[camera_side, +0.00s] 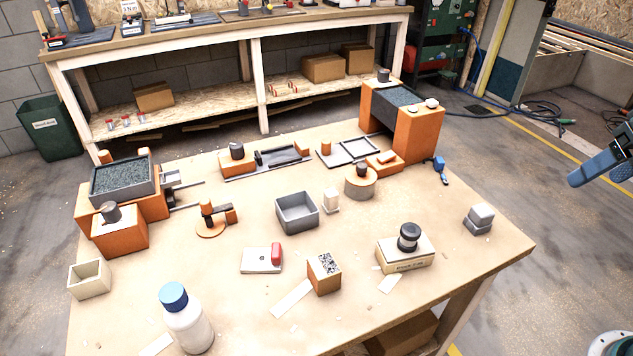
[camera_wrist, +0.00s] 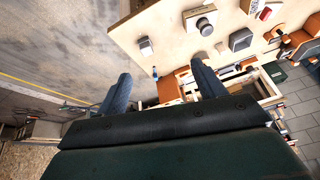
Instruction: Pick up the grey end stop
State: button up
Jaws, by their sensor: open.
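A small grey block with a paler top (camera_side: 479,219), which looks like the grey end stop, stands on the right part of the wooden table. It also shows left of centre near the top of the wrist view (camera_wrist: 146,45). My gripper (camera_side: 598,166) is at the right edge of the side view, in the air beyond the table. In the wrist view its two blue-grey fingers (camera_wrist: 161,72) are wide apart with nothing between them. The gripper is clear of the block.
A black spool on a box (camera_side: 408,245) stands left of the block. The tabletop around the block is mostly bare.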

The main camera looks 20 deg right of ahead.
jog(key=w+d+f+m+g, duration=0.1)
jog(key=w+d+f+m, duration=0.1)
jog(key=w+f+m, duration=0.3)
jog(key=w+d+m+g, duration=0.1)
jog(key=w+d+m, duration=0.15)
jog(key=w, duration=0.35)
jog(key=m+g, duration=0.3)
jog(key=m, duration=0.6)
send_over(484, 209)
notch_tip(484, 209, down, 12)
jog(key=shift+d, duration=0.3)
jog(key=shift+f, duration=0.15)
jog(key=shift+a+f, duration=0.1)
jog(key=shift+f, duration=4.1)
jog(key=shift+a+f, duration=0.15)
jog(key=shift+f, duration=1.15)
jog(key=shift+a+f, duration=0.1)
jog(key=shift+f, duration=1.2)
